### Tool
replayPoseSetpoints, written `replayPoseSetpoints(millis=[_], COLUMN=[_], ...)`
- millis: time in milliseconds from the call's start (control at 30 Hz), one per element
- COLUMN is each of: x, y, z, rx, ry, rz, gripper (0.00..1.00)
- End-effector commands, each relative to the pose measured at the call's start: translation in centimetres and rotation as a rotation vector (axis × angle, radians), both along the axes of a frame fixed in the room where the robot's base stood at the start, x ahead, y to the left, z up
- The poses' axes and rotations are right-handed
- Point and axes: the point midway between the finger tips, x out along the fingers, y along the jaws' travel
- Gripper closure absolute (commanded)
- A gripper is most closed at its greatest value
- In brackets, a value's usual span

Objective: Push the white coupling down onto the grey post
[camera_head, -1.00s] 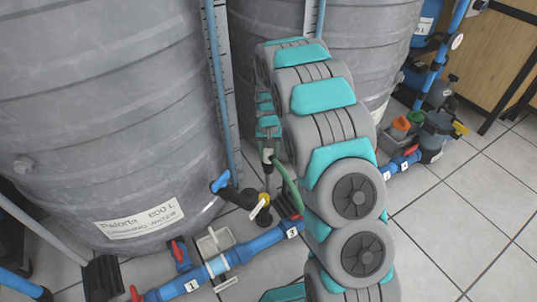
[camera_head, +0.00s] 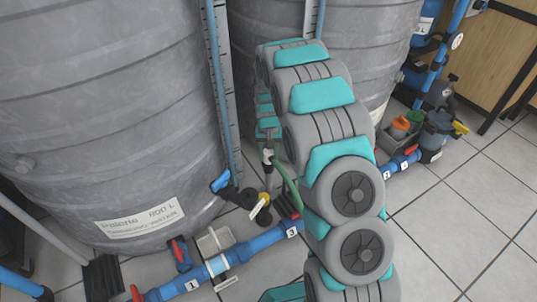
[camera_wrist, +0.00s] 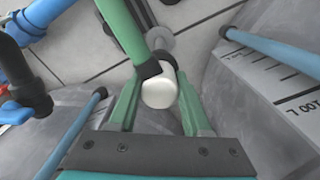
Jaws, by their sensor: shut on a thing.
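The white coupling (camera_wrist: 159,91) sits between the green fingers of my gripper (camera_wrist: 160,100) in the wrist view. My gripper is shut on it. A green hose (camera_wrist: 122,28) with a black collar joins the coupling's side. In the head view the coupling (camera_head: 267,157) shows small below my gripper (camera_head: 268,145), beside the tank, and the hose curves down to the right. A grey round part, which looks like the grey post (camera_wrist: 187,44), lies just beyond the coupling in the wrist view. The coupling partly hides it, so I cannot tell whether they touch.
A large grey tank (camera_head: 110,110) stands close on the left, with another tank (camera_head: 370,50) behind my arm. A blue pipe (camera_head: 250,247) with red-handled valves runs along the floor. Tiled floor lies open at right.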

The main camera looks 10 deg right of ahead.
Motion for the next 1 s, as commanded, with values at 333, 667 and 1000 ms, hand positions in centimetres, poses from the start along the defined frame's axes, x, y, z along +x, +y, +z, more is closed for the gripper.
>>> replayPoseSetpoints(millis=[333,667,1000], x=[0.0,0.0,0.0], y=[0.0,0.0,0.0], z=[-0.2,-0.2,2.6], rx=[0.0,0.0,0.0], ry=[0.0,0.0,0.0], rz=[0.0,0.0,0.0], gripper=[0.28,0.16,0.16])
